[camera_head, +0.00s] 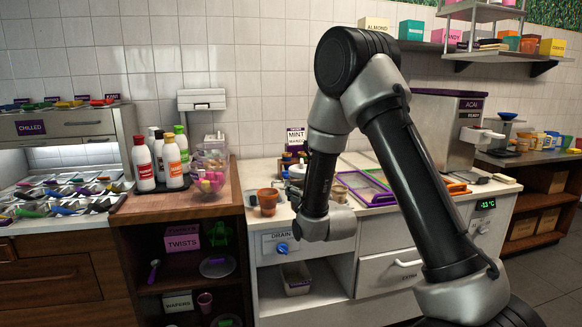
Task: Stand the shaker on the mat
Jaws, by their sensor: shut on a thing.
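My arm comes up from the lower right, bends at the top and runs down to my wrist above the front of the white counter (372,211). My gripper is hidden behind the wrist, so its fingers and anything between them do not show. I cannot pick out the shaker for certain. I cannot pick out the mat for certain either.
A brown cup (268,202) stands on the counter left of my wrist. Purple-framed trays (366,188) lie to its right. Sauce bottles (172,162) stand on the wooden counter at left. A steel machine (440,130) stands behind my arm.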

